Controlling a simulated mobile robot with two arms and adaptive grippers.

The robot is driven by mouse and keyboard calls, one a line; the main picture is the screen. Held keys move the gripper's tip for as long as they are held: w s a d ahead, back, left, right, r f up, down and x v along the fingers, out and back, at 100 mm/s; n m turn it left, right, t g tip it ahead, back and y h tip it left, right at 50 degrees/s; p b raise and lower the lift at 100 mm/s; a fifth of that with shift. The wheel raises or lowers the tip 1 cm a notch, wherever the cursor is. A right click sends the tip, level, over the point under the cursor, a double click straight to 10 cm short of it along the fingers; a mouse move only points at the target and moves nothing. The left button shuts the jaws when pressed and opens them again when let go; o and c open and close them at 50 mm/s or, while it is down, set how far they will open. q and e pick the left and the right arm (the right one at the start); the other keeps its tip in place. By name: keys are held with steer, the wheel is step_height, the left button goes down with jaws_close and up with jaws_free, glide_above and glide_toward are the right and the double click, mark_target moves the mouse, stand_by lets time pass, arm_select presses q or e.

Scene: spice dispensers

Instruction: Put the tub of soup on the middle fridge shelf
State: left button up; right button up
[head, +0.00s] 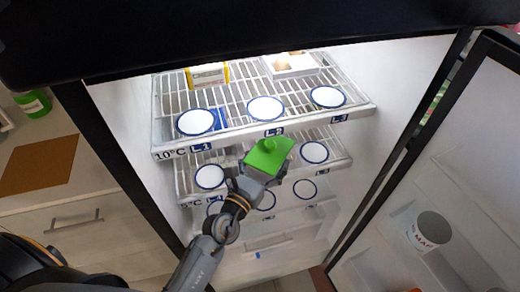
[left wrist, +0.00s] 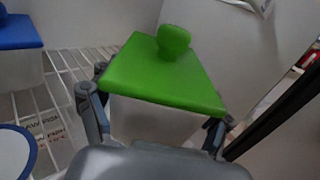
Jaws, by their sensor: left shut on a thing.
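The tub (left wrist: 155,118) has a pale body and a green lid with a round knob. In the left wrist view it sits between the two fingers of my left gripper (left wrist: 155,112), which is shut on it. In the head view the green lid (head: 268,155) shows at the front of the fridge, with my left gripper (head: 260,176) just below it. It overlaps the middle shelf (head: 340,168) in the picture; I cannot tell whether it touches it. That wire shelf carries white discs with blue rims, such as one at right (head: 313,152). My right gripper is out of view.
The upper shelf (head: 362,112) holds a yellow box (head: 208,75), a white item (head: 290,64) and discs labelled L1 to L3. A blue-lidded tub (left wrist: 18,32) stands left in the wrist view. The open fridge door (head: 455,160), holding a mug (head: 430,230), is at right.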

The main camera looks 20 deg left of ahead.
mark_target(261, 143)
arm_select(q)
steer(key=w+a, duration=0.1)
steer(key=w+a+b, duration=0.1)
steer(key=w, duration=0.1)
steer(key=w+a, duration=0.1)
steer(key=w, duration=0.1)
steer(key=shift+a, duration=0.2)
steer(key=shift+w+a+r+b, duration=0.1)
steer(key=shift+w+a+b, duration=0.2)
steer(key=shift+w+b, duration=0.2)
step_height(261, 143, down, 4)
steer(key=b, duration=0.4)
steer(key=shift+r, duration=0.25)
steer(key=shift+f, duration=0.2)
steer(key=o, duration=1.5)
